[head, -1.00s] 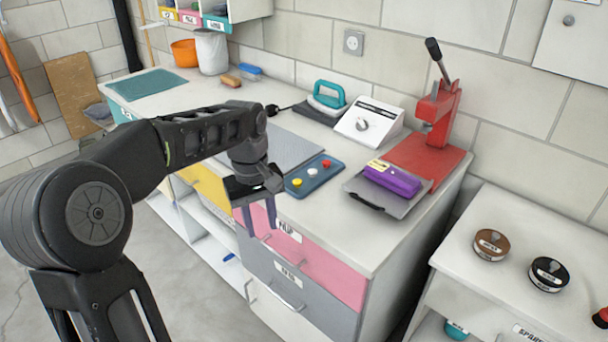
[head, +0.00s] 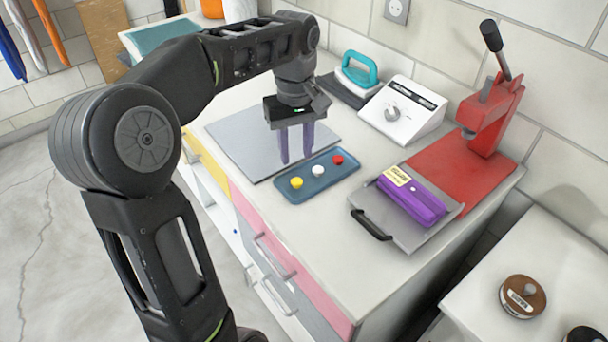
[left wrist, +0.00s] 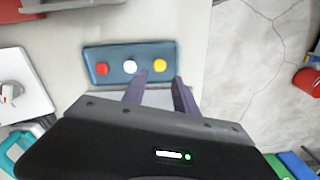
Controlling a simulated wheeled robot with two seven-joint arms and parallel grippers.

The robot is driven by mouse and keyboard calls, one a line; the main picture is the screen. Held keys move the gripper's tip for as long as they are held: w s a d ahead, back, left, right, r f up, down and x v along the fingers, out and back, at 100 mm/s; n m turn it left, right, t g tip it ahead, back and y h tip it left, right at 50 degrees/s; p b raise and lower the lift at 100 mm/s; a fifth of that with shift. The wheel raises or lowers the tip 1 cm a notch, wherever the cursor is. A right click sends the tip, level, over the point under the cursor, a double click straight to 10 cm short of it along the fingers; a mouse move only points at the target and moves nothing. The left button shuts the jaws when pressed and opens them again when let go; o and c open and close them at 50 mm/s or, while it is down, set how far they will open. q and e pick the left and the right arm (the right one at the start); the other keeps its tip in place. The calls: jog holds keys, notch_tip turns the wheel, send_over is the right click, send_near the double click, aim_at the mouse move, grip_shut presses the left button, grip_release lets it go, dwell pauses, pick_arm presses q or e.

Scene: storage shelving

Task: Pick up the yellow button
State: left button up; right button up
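The yellow button (head: 296,183) sits at the left end of a blue tray (head: 325,184), beside a white button (head: 318,171) and a red button (head: 338,159). My left gripper (head: 297,158) is open and empty above the grey mat, just behind the tray, with its purple fingers pointing down. In the left wrist view, the yellow button (left wrist: 160,66) lies on the tray ahead of the gap between the fingers (left wrist: 160,83). The fingers do not touch it. My right gripper is not in view.
A grey board (head: 246,144) lies under and left of the gripper. A purple case (head: 410,203) on a grey tray, a white box with a knob (head: 403,108), a teal-handled iron (head: 358,75) and a red press (head: 488,120) stand to the right.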

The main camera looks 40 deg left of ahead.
aim_at(297, 181)
pick_arm(q)
jog(key=shift+s, duration=0.1)
jog(key=shift+f, duration=1.3)
jog(key=shift+f, duration=2.65)
jog(key=shift+c, duration=0.2)
grip_shut()
